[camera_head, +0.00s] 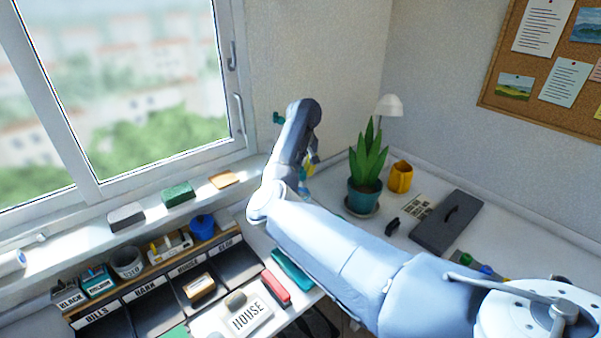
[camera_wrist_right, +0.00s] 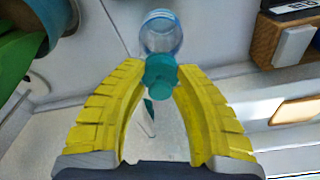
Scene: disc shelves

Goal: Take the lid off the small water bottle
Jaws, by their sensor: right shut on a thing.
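The small water bottle (camera_wrist_right: 160,28) is clear and pale blue and shows at the top of the right wrist view. Its teal lid (camera_wrist_right: 160,78) sits between the yellow fingertips of my right gripper (camera_wrist_right: 160,68), which is shut on it. The lid lines up with the bottle's neck; I cannot tell whether the two are joined. In the head view my right gripper (camera_head: 309,164) points down left of the plant, and only a bluish bit of the bottle (camera_head: 303,178) shows below it. My left gripper is not in view.
Labelled sorting bins (camera_head: 155,310) lie at lower left under the window sill. A red block (camera_head: 275,287) lies near the bins.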

